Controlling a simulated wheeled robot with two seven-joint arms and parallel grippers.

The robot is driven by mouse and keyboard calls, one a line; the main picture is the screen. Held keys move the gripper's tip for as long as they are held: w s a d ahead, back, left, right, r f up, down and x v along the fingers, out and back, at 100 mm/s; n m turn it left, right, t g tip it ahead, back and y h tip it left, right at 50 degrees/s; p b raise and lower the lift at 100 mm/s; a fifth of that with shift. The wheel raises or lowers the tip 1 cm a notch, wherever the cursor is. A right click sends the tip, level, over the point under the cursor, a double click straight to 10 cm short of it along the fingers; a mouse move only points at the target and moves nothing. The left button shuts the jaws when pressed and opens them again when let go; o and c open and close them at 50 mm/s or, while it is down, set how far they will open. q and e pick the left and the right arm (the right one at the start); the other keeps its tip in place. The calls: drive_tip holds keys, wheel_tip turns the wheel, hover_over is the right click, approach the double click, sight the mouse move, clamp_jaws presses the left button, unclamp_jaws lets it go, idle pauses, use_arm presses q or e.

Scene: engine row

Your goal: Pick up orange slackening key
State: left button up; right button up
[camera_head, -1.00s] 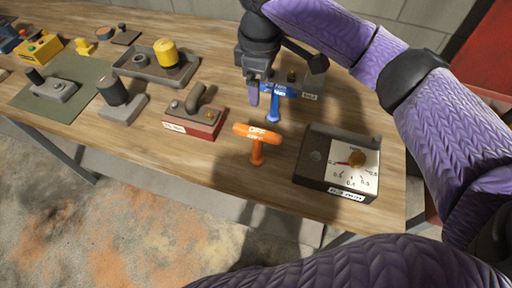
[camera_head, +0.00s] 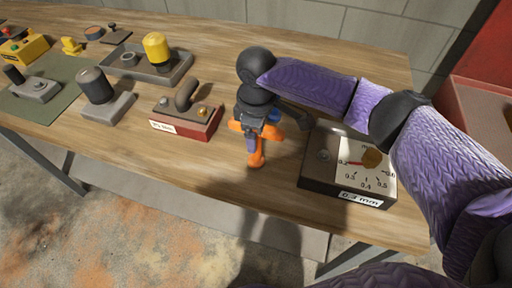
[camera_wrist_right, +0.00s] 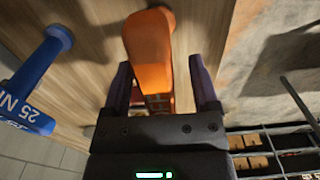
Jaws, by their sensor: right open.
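In the right wrist view the orange key (camera_wrist_right: 149,48) shows between the two purple fingers of my right gripper (camera_wrist_right: 160,85). Those fingers are spread apart with gaps on both sides of the key, so the gripper is open around or just above it. I cannot tell whether a finger touches it. My left gripper is in no view.
A gauge box (camera_head: 345,172) is to the right on the table (camera_head: 215,165). A red block with a bent pipe (camera_head: 187,118) is to the left. The table's front edge is near.

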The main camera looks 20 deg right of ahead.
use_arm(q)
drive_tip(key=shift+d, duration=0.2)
use_arm(e)
drive_tip(key=shift+c, duration=0.7)
clamp_jaws()
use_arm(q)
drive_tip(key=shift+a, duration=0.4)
